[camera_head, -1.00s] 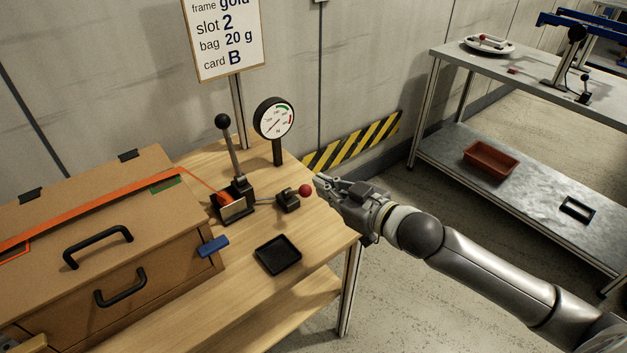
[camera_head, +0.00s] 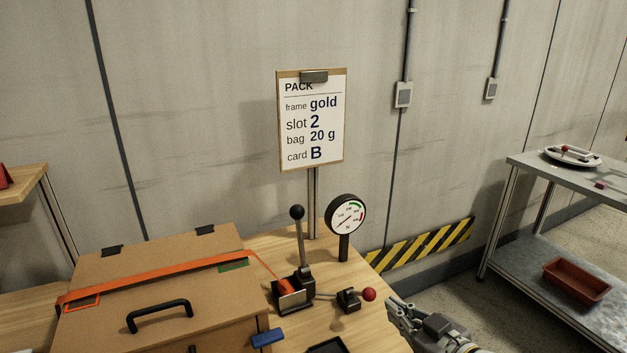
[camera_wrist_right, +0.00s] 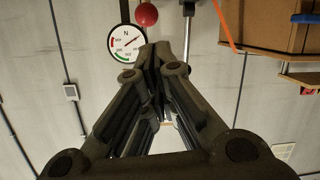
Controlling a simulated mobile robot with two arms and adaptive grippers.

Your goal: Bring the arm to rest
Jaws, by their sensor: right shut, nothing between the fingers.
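My right gripper (camera_head: 396,308) is at the lower edge of the head view, just right of the red ball knob (camera_head: 369,294) on the small black valve block. It is shut and empty, with a gap between it and the knob. In the right wrist view its fingers (camera_wrist_right: 158,60) meet in the middle, and the red knob (camera_wrist_right: 147,14) shows beyond them. Most of my right arm is below the picture. My left gripper is not in view.
A dial gauge (camera_head: 346,214), a black-knobbed lever (camera_head: 299,245) and a cardboard box (camera_head: 200,265) with an orange strap (camera_head: 150,279) stand on the wooden table. A sign (camera_head: 312,120) rises behind. A metal shelf (camera_head: 560,280) stands at right, with open floor between.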

